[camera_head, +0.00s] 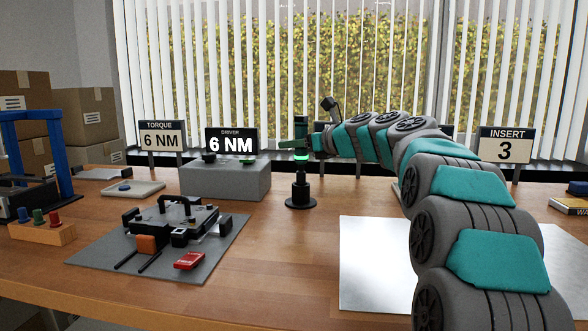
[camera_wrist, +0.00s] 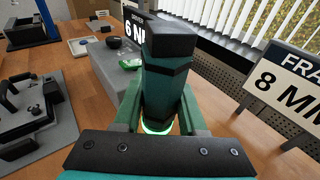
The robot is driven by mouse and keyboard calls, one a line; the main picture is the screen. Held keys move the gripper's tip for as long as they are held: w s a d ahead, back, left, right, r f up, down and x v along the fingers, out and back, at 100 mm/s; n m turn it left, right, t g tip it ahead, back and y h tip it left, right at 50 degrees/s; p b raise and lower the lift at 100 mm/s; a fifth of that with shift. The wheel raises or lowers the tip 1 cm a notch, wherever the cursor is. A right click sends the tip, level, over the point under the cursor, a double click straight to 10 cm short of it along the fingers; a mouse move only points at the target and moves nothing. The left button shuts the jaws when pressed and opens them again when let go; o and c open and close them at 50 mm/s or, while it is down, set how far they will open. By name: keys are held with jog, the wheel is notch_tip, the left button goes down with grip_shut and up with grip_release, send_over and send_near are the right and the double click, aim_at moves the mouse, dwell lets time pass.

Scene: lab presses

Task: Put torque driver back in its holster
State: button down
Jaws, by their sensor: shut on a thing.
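The torque driver (camera_head: 301,126) is upright, with a dark teal body and black bands; it also fills the middle of the wrist view (camera_wrist: 168,70). My gripper (camera_head: 304,146) is shut on it, with one green finger on each side in the wrist view (camera_wrist: 160,108). A glowing green ring shows just below the fingers. Under it stands a black post on a round base, seemingly the holster (camera_head: 300,199), on the wooden table. Driver and post line up in the head view. I cannot tell how deep the driver sits, as the fingers and ring cover the joint.
A grey box (camera_head: 226,181) with a "6 NM" driver display (camera_head: 231,142) stands left of the post. A grey mat (camera_head: 90,259) holds a black fixture (camera_head: 180,218) and a red part (camera_head: 188,261). A bright metal plate (camera_head: 370,265) lies front right. Signs stand along the back.

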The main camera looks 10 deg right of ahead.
notch_tip(320, 180, down, 5)
jog(key=shift+r+b, duration=0.2)
jog(key=shift+b, duration=0.25)
jog(key=shift+c, duration=2.3)
grip_release()
jog(key=shift+f, duration=0.1)
jog(key=v, duration=1.2)
